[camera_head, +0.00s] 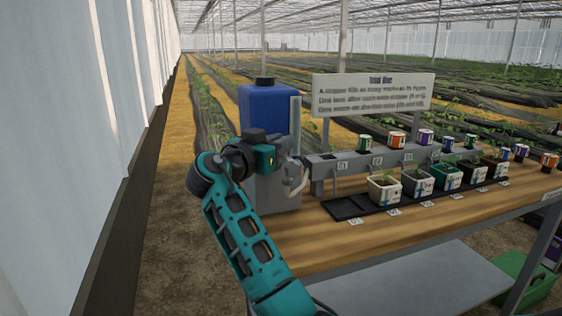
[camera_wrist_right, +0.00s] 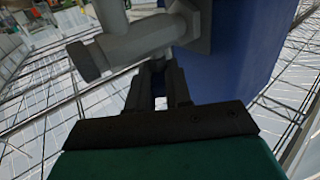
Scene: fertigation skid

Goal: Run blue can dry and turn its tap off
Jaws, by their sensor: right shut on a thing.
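The blue can (camera_head: 265,108) with a black cap stands on a grey block stand (camera_head: 272,190) at the left end of the bench. A pale upright strip (camera_head: 296,125) runs along its right side. My right gripper (camera_head: 291,162) is at the front of the can's lower part, and its arm partly covers the stand. In the right wrist view, the grey tap (camera_wrist_right: 140,40) is just beyond my fingers (camera_wrist_right: 159,88), with the blue can's wall behind. The fingers are shut on a small grey part of the tap, probably its handle; the grip is mostly hidden. The can's liquid level cannot be seen.
A wooden bench (camera_head: 400,225) carries a dark tray (camera_head: 345,207), a row of potted seedlings (camera_head: 384,188) and several small coloured cups (camera_head: 396,140). A white sign (camera_head: 372,93) stands behind. A green crate (camera_head: 525,280) is below right. A pale wall runs along the left.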

